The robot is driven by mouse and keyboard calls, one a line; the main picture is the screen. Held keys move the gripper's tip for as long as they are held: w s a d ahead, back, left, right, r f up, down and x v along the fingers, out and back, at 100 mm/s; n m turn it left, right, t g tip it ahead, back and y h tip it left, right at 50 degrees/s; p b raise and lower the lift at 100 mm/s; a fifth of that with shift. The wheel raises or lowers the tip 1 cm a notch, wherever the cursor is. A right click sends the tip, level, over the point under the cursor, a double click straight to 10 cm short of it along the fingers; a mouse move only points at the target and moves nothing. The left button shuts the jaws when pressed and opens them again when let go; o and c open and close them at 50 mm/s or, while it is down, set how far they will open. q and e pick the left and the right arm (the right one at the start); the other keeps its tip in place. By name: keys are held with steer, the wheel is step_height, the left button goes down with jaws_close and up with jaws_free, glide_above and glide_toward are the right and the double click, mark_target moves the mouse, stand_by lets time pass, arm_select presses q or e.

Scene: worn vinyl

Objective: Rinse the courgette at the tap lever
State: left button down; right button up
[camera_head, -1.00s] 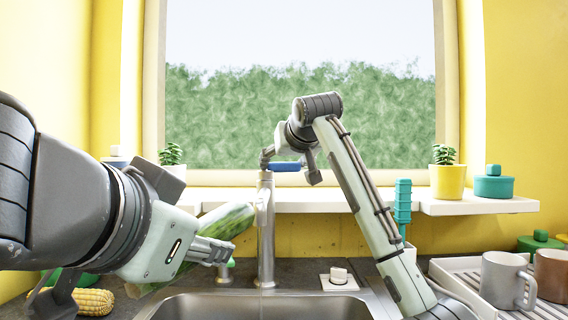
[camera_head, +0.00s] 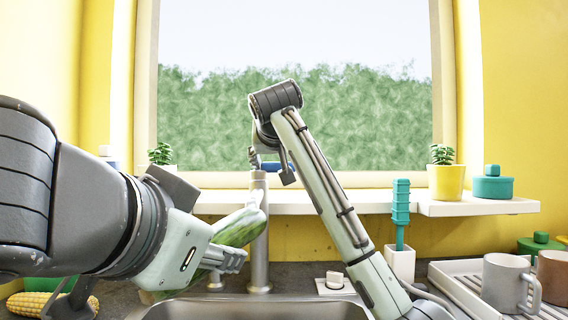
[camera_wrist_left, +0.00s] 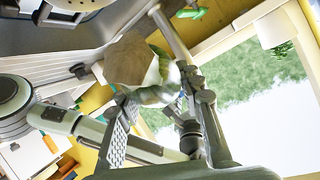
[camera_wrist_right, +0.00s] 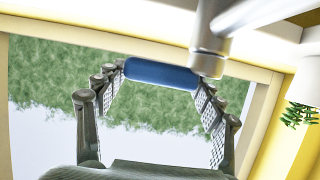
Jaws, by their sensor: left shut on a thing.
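The green courgette (camera_head: 238,234) is held at a tilt beside the metal tap (camera_head: 260,240), near its spout. My left gripper (camera_head: 228,260) is shut on it. The blue tap lever (camera_head: 276,166) is on top of the tap. My right gripper (camera_head: 270,165) is at the lever. In the right wrist view its fingers (camera_wrist_right: 160,85) are wide apart, with the blue lever (camera_wrist_right: 160,74) across the space between their tips. I cannot tell whether they touch it or whether water runs.
The steel sink (camera_head: 260,308) lies below the tap. A corn cob (camera_head: 45,304) is at the lower left. A teal brush stands in a white holder (camera_head: 400,262). A grey mug (camera_head: 508,280) stands on the rack (camera_head: 455,278) at right. Plants and a teal pot (camera_head: 493,187) are on the sill.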

steer(key=o, duration=0.3)
steer(key=shift+o, duration=0.2)
steer(key=v, duration=1.2)
steer(key=shift+s, duration=0.15)
